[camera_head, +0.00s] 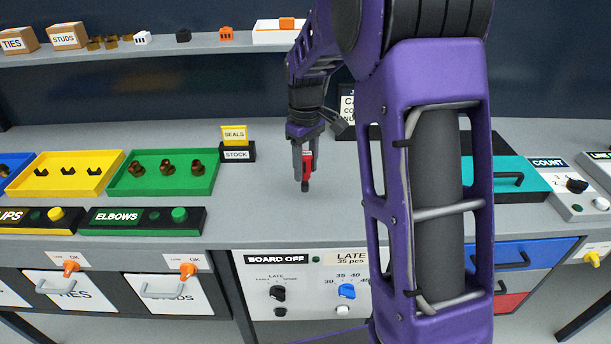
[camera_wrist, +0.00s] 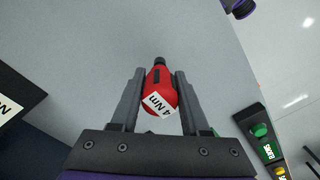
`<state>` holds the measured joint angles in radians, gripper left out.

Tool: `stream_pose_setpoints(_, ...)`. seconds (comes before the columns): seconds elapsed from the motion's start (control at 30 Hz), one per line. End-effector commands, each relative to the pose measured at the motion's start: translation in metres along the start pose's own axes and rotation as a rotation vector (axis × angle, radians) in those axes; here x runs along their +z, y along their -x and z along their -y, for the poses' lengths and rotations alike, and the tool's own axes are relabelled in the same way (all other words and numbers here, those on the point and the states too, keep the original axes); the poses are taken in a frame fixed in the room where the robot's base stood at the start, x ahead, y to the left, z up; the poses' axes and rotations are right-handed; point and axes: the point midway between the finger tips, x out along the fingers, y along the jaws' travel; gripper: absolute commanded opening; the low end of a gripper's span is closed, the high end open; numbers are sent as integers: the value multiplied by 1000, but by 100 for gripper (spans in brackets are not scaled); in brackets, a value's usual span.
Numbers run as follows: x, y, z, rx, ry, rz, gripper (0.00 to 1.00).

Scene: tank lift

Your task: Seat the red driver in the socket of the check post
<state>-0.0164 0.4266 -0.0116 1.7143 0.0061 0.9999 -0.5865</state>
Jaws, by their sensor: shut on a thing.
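The red driver (camera_head: 307,167) is between the fingers of my gripper (camera_head: 304,162), above the grey bench top in the head view. In the wrist view the red driver (camera_wrist: 160,90) has a white label that seems to read "4 Nm" and a dark tip pointing away from the palm. Both fingers of my gripper (camera_wrist: 157,100) press along its sides. In the head view its dark end points down, close to the bench; I cannot tell whether it touches. I cannot make out the check post or its socket; my arm hides part of the bench.
A green tray (camera_head: 205,183) with several brown elbows and a yellow tray (camera_head: 45,188) stand at the left. A yellow SEALS sign on a black STOCK block (camera_head: 238,155) stands behind the gripper's left. Bench around the gripper is clear.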

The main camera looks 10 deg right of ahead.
Motion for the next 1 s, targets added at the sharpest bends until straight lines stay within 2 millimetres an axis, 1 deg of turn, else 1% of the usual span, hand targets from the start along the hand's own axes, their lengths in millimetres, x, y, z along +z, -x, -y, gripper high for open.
stream_pose_setpoints(0.03, 1, -11, 0, -2, 0, 4, 0)
stream_pose_setpoints(0.1, 0, -21, 0, -1, 0, 2, 0)
stream_pose_setpoints(0.2, 0, -28, 0, 0, 0, 0, 0)
stream_pose_setpoints(0.47, 0, -29, 0, 0, 0, 0, 0)
stream_pose_setpoints(0.57, 0, -32, 0, 0, 0, 0, 0)
stream_pose_setpoints(0.6, 0, -33, 0, 0, 0, 1, 47)
stream_pose_setpoints(0.67, 0, -32, 0, 0, 0, 1, 58)
stream_pose_setpoints(0.7, 0, -32, 0, 0, 0, 1, 65)
stream_pose_setpoints(0.77, 0, -32, 0, 0, 0, 1, 76)
stream_pose_setpoints(1.0, 0, -32, 0, 0, 0, 1, 76)
